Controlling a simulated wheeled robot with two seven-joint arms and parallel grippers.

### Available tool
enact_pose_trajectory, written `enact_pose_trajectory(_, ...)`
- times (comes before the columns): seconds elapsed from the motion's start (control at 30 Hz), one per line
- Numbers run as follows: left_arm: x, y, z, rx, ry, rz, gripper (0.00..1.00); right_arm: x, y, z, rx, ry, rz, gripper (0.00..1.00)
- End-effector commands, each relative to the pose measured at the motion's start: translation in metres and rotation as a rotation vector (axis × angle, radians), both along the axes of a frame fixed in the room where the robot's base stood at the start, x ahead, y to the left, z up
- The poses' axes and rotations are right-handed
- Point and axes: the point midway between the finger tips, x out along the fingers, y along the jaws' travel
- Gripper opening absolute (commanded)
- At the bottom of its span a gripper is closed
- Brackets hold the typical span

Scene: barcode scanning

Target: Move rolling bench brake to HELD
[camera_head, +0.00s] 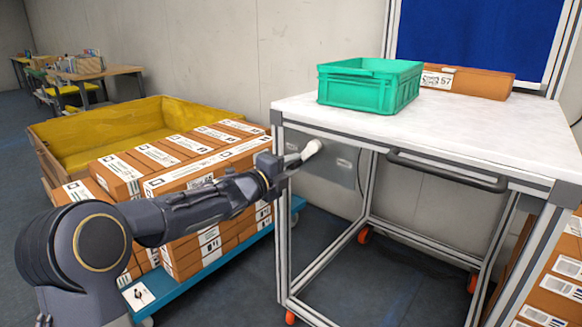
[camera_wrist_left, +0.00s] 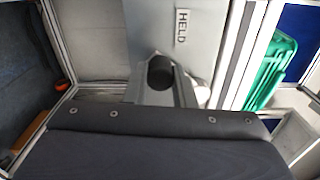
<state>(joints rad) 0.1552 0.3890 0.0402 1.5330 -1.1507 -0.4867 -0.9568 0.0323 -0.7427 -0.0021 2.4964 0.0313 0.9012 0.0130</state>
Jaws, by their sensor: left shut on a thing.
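The rolling bench (camera_head: 460,128) has a white top and a pale metal frame on orange-wheeled casters. A grey panel (camera_head: 335,168) sits under the left part of its top. The wrist view shows this panel (camera_wrist_left: 200,55) with a HELD label (camera_wrist_left: 181,27). My left gripper (camera_head: 291,161) reaches to the bench's left end, just under the top. It is shut on the brake lever, whose pale rounded end (camera_head: 312,148) shows past the fingers. In the wrist view a dark round part (camera_wrist_left: 160,72) shows at the gripper's fingers. The fingers hide much of the lever. My right gripper is not in view.
A green crate (camera_head: 345,92) and a cardboard box (camera_head: 480,84) stand on the bench top. A black handle bar (camera_head: 445,172) runs along its front. A blue cart (camera_head: 225,255) with stacked boxes (camera_head: 170,165) and a yellow-lined bin (camera_head: 110,135) stand close at left.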

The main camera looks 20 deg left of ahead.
Motion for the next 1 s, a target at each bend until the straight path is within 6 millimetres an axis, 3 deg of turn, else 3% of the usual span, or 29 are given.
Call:
enact_pose_trajectory(0.1,0.000,0.000,0.001,0.003,-0.002,0.001,0.00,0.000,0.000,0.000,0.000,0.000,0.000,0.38)
enact_pose_trajectory(0.13,0.000,0.000,0.001,0.003,-0.002,0.001,0.24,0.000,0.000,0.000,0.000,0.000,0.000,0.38)
enact_pose_trajectory(0.3,0.000,0.000,0.001,0.002,-0.002,0.001,0.45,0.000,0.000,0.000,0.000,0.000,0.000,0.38)
enact_pose_trajectory(0.67,-0.007,0.003,0.002,0.001,-0.001,0.002,0.45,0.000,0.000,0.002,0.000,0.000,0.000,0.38)
enact_pose_trajectory(1.0,-0.058,0.022,0.002,0.001,-0.001,0.003,0.45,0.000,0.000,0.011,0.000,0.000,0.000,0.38)
